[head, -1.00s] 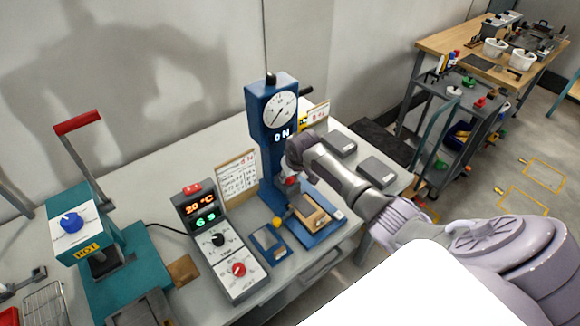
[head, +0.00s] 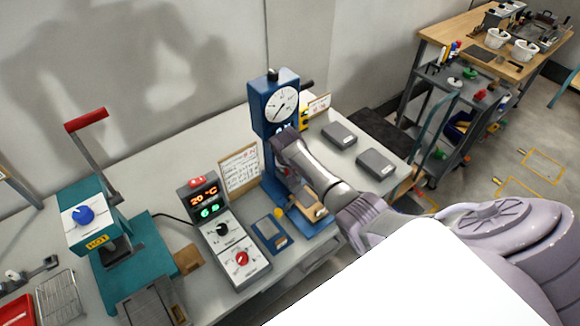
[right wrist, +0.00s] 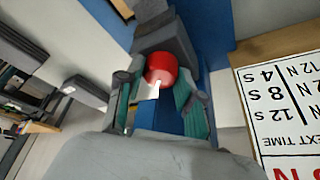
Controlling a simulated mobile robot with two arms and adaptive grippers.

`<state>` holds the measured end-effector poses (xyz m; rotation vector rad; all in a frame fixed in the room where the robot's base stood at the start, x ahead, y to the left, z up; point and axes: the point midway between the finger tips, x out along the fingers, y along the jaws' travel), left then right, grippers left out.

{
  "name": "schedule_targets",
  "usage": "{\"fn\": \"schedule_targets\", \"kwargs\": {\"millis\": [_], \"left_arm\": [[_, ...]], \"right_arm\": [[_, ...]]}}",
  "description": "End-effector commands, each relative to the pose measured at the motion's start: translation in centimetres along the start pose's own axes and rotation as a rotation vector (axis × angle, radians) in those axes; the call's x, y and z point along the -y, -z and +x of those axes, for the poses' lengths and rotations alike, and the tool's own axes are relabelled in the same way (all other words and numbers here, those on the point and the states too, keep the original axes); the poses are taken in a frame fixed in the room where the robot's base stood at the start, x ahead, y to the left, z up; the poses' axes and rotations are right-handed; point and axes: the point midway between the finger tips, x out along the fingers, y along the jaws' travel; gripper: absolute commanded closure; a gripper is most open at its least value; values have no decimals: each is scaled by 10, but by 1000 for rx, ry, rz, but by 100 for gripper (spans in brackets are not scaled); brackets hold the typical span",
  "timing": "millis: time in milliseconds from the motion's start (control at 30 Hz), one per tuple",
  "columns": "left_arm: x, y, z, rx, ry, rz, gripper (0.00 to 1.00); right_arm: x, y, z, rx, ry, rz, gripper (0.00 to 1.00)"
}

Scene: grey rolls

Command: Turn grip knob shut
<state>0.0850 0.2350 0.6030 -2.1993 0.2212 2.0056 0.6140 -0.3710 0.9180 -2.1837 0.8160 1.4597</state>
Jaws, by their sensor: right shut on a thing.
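The blue stand (head: 267,176) with a round dial (head: 282,104) rises from the bench in the head view. In the right wrist view a red knob (right wrist: 161,68) sits on a grey block (right wrist: 160,38) in front of the blue column. My right gripper (right wrist: 160,84) is shut on the red knob, one teal-padded finger at each side. A white pointer or tab shows at the knob's lower edge. In the head view my right wrist hides the knob and part of the display under the dial. My left gripper is in neither view.
A control box (head: 221,237) with lit displays and a small card (head: 240,170) stand left of the blue stand. A teal press (head: 96,231) is further left. Two grey blocks (head: 375,164) lie to the right. A large-print card (right wrist: 285,120) is close beside my gripper.

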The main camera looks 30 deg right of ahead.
Motion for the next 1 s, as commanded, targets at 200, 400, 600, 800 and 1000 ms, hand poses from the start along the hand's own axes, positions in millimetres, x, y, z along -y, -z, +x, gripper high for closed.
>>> {"fn": "schedule_targets", "kwargs": {"millis": [200, 400, 600, 800, 1000], "left_arm": [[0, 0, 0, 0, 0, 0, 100], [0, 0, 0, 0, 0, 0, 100], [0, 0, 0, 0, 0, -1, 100], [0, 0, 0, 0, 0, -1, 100], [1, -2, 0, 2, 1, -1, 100]], "right_arm": [[1, 2, -1, -3, -1, 10, 98], [1, 2, -1, -3, -1, 9, 98], [0, 1, -1, -2, -1, 8, 38], [0, 1, 0, -1, -2, 7, 38], [0, 1, -6, -2, -1, 7, 38]]}}
